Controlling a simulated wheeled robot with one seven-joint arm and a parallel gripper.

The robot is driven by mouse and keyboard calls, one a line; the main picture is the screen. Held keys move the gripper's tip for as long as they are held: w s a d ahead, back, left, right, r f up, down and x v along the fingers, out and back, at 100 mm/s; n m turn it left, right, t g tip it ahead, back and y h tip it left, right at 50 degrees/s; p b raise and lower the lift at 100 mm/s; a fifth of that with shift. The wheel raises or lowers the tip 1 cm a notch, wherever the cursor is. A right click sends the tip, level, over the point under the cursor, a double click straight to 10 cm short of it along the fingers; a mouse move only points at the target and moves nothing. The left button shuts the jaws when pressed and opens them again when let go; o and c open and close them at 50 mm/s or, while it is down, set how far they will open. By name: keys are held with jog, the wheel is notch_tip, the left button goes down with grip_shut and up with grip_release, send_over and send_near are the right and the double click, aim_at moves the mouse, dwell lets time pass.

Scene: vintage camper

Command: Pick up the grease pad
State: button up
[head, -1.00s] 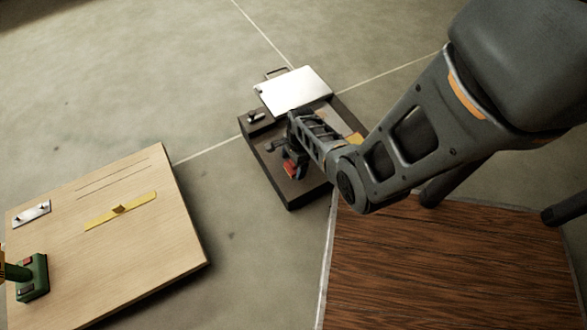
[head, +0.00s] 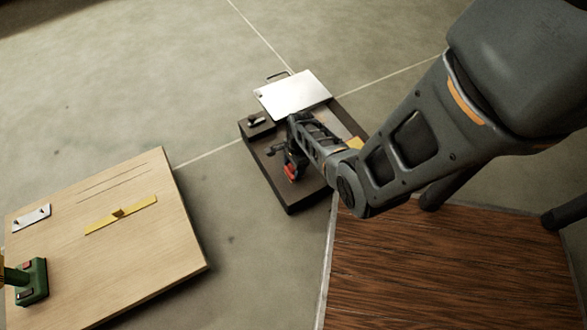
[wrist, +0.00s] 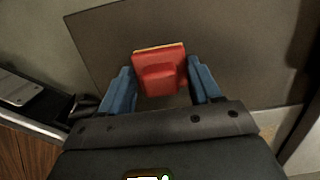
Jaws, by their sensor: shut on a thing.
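The grease pad looks to be the red block with a thin yellowish edge (wrist: 158,72), seen between the blue fingers in the wrist view. In the head view it is a small red patch (head: 291,172) above the dark tray-like box (head: 285,193). My gripper (head: 287,160) is shut on it, with a finger on each side. The pad's underside and any gap to the box's surface cannot be made out.
A pale metal plate (head: 293,94) lies at the box's back. A small knobbed part (head: 257,121) sits at its left corner, and a yellow piece (head: 355,143) beside my arm. A wooden board (head: 125,245) lies left, a brown wooden top (head: 440,265) right.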

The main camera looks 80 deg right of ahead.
jog(key=shift+r, duration=0.1)
jog(key=shift+r+p, duration=0.55)
notch_tip(320, 180, up, 4)
jog(key=p, duration=0.2)
jog(key=shift+s+d+f+p, duration=0.1)
jog(key=shift+f+p, duration=0.05)
jog(key=shift+p, duration=0.15)
jog(key=s+d+r+p, duration=0.3)
jog(key=s+d+r, duration=0.3)
jog(key=s+d, duration=0.1)
jog(key=shift+s, duration=0.9)
jog(key=shift+d, duration=0.1)
jog(key=o, duration=0.6)
jog(key=c, duration=0.3)
jog(key=shift+c, duration=0.2)
